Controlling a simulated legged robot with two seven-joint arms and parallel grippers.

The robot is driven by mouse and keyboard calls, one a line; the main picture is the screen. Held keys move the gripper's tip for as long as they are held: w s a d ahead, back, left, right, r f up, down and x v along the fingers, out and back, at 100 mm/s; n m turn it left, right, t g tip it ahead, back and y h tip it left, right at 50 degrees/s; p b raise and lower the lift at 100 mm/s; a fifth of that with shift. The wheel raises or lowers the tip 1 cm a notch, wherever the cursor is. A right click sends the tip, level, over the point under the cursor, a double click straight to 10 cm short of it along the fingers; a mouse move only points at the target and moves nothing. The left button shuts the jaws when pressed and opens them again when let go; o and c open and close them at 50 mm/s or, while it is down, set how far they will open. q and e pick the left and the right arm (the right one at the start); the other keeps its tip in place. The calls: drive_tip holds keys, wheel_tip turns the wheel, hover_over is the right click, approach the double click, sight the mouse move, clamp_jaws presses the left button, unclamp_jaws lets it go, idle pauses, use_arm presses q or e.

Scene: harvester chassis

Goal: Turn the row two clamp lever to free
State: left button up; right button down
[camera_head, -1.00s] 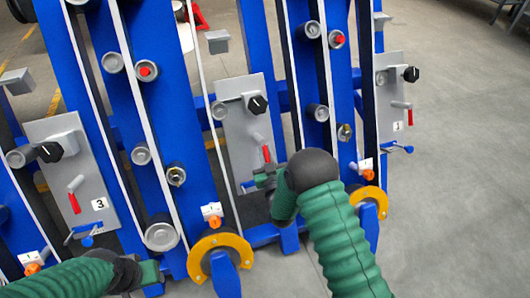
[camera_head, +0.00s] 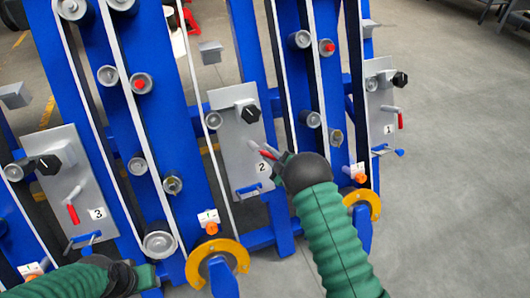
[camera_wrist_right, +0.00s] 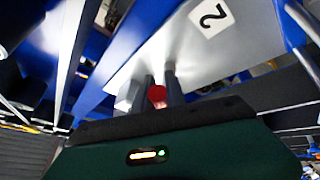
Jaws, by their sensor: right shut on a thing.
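The panel marked 2 (camera_head: 236,170) carries a grey lever with a red handle (camera_head: 268,153). The lever slants down to the right from its pivot. My right gripper (camera_head: 277,160) is shut on the red handle. In the right wrist view the round red end of the lever (camera_wrist_right: 157,95) shows between my fingers (camera_wrist_right: 160,88), close to the number 2 label (camera_wrist_right: 211,17). My left gripper (camera_head: 148,275) is low at the left, apart from the panels; its jaws cannot be made out.
Panel 2 also has a black knob (camera_head: 250,113) above the lever and a blue handle (camera_head: 249,189) below it. Panel 3 (camera_head: 65,165) and panel 1 (camera_head: 381,90) have similar red levers. Yellow half-rings (camera_head: 217,260) stand at the front. Open floor lies at the right.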

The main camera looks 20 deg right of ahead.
drive_tip(key=n, duration=0.1)
drive_tip(key=n+g+y+p, duration=0.1)
drive_tip(key=n, duration=0.2)
drive_tip(key=shift+w+d+r+g+y+p, duration=0.2)
drive_tip(key=shift+w+r+g+y+p, duration=0.1)
drive_tip(key=shift+r, duration=0.1)
drive_tip(key=shift+n, duration=0.4)
drive_tip(key=c, duration=1.4)
unclamp_jaws()
drive_tip(key=shift+o, duration=0.2)
drive_tip(key=shift+r, duration=0.1)
drive_tip(key=p+v, duration=0.5)
drive_tip(key=v, duration=1.1)
drive_tip(key=shift+s+d+r, duration=0.2)
drive_tip(key=shift+s+d, duration=0.05)
drive_tip(key=shift+d, duration=0.05)
